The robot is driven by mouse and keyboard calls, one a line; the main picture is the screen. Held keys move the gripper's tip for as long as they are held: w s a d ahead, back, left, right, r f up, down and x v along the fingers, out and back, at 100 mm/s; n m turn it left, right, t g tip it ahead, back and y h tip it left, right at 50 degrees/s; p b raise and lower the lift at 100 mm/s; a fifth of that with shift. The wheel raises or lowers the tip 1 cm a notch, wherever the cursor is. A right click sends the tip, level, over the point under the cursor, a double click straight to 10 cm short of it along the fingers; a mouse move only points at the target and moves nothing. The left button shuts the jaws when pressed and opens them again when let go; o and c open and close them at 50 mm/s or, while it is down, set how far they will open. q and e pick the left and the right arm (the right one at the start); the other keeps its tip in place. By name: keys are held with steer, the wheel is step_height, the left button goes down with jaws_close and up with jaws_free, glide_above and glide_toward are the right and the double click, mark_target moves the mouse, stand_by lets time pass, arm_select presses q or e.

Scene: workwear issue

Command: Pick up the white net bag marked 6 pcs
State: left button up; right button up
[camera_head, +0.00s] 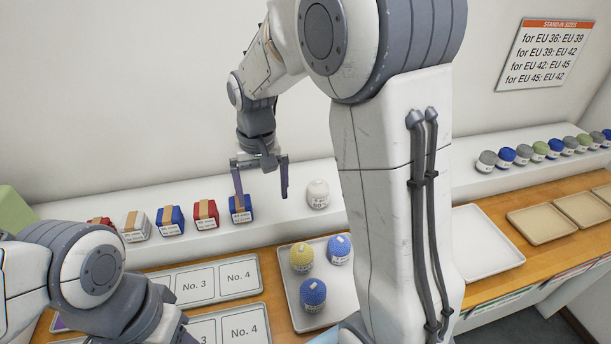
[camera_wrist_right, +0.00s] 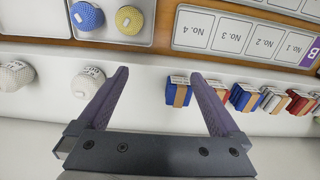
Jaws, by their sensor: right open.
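A white net bag (camera_head: 318,194) stands on the white ledge in the head view; its label is too small to read. In the right wrist view two white net bags show, a nearer one (camera_wrist_right: 88,88) just left of the left finger and another (camera_wrist_right: 15,76) at the left edge. I cannot tell which is marked 6 pcs. My right gripper (camera_head: 263,198) is open and empty, over the ledge between the blue pack (camera_head: 240,209) and the white bag. My left gripper is out of view.
Red, white and blue boxed packs stand in a row left of the gripper. A tray (camera_head: 284,277) holds two blue bags and a yellow one. Numbered boards (camera_head: 228,277) lie beside it. My right arm hides part of the ledge.

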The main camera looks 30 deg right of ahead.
mark_target(318, 183)
steer(key=w+d+m, duration=0.1)
steer(key=w+d, duration=0.1)
steer(key=d, duration=0.3)
steer(key=w+d+f+m+p, duration=0.1)
steer(key=d+m, duration=0.1)
steer(key=d, duration=0.4)
steer(key=w+d+m, duration=0.2)
steer(key=d, duration=0.4)
steer(key=shift+w+f+p, duration=0.15)
steer(key=shift+w+p, duration=0.2)
steer(key=shift+m, duration=0.3)
steer(key=f, duration=0.3)
steer(key=f+p, duration=0.1)
steer(key=shift+s+d+f, duration=0.1)
steer(key=shift+d+f, duration=0.15)
steer(key=shift+f, duration=0.35)
steer(key=f, duration=0.1)
steer(key=f+p, duration=0.1)
steer(key=f, duration=0.1)
steer(key=f+p, duration=0.1)
steer(key=shift+s+a+f, duration=0.35)
steer(key=shift+f, duration=0.3)
steer(key=c, duration=1.3)
